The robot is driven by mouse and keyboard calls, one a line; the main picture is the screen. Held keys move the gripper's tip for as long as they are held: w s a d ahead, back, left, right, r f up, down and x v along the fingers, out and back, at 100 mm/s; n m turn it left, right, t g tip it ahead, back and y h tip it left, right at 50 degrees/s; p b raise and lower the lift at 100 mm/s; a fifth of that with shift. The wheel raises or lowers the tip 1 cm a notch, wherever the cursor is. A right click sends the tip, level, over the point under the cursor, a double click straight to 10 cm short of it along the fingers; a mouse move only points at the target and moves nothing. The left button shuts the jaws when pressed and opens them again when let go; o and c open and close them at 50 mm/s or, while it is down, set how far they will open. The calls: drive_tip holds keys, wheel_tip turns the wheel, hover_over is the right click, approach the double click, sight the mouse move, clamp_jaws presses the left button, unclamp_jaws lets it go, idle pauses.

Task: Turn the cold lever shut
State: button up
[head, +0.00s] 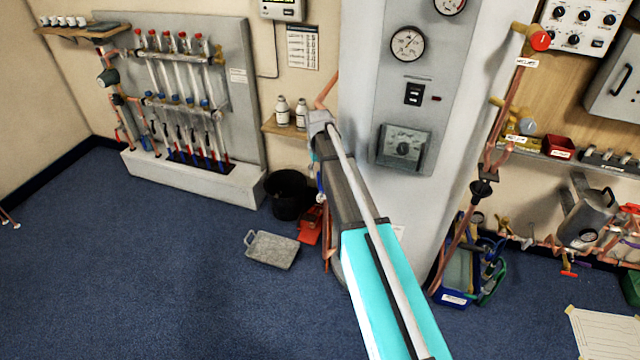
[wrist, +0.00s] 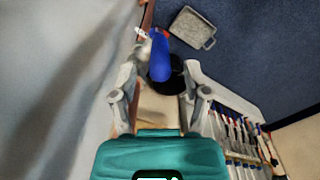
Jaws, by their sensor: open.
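The blue lever (wrist: 161,58) shows in the wrist view, ahead of my gripper, with its near end between the fingertips. A pale fitting (wrist: 144,48) and a small white tag sit at its left. My gripper (wrist: 160,70) is open, one finger on each side of the lever, with gaps to both. I cannot tell how far the lever reaches in depth between the fingers. In the head view my arm hides most of the gripper and the lever.
A large pale column (head: 365,60) stands close beside my arm. A black bucket (head: 288,193), a grey tray (head: 272,250) and a red dustpan (head: 309,226) are on the floor. A small shelf (head: 284,128) holds two white bottles. Blue carpet (head: 150,270) is clear at left.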

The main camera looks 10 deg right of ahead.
sight(320, 188)
drive_tip(key=shift+f+b, duration=1.4)
drive_tip(key=shift+f, duration=0.3)
clamp_jaws()
